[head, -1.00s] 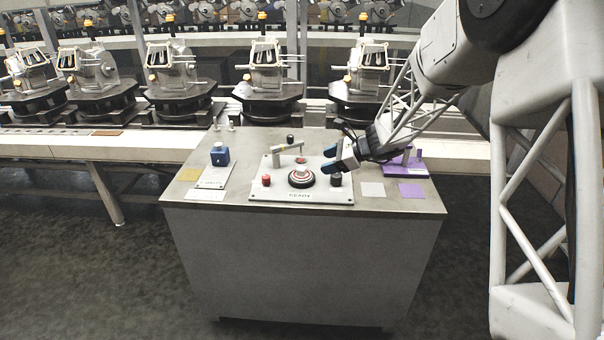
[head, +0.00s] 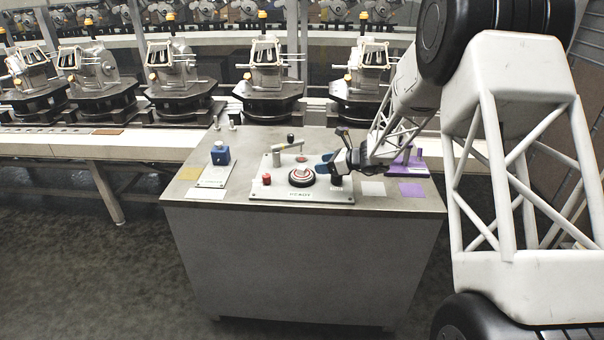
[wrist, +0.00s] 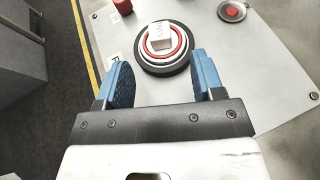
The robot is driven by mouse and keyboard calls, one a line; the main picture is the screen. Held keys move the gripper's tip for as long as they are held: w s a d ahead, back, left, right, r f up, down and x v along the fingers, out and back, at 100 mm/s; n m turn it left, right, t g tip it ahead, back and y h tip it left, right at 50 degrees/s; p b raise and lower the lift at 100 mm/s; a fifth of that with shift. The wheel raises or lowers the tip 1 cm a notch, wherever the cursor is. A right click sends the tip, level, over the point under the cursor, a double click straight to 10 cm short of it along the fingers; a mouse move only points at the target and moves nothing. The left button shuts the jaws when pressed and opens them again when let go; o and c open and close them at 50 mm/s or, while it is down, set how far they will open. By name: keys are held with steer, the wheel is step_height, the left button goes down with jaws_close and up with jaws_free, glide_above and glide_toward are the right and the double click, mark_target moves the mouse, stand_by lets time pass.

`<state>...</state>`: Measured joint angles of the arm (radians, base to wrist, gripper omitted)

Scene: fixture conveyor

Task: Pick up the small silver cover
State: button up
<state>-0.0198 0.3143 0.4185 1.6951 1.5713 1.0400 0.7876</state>
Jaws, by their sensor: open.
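A small silver block-like piece, which I take as the cover, (wrist: 160,36) sits on top of a round dial (wrist: 184,61) with red and white rings and a black base. The dial also shows on the white panel in the head view (head: 301,177). My gripper (head: 322,164) is just right of the dial, above the panel. In the wrist view my two blue fingers (wrist: 162,75) are apart and empty. The silver piece lies beyond the fingertips, roughly in line with the gap between them.
The white panel (head: 262,190) carries a red knob (head: 267,179), a lever (head: 287,147) and a flat red button (wrist: 232,12). A conveyor with machines runs behind.

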mark_target(301, 167)
steer(key=shift+x, duration=1.15)
steer(key=shift+x, duration=2.6)
steer(key=shift+s+f, duration=0.1)
steer(key=c, duration=1)
steer(key=shift+c, duration=0.2)
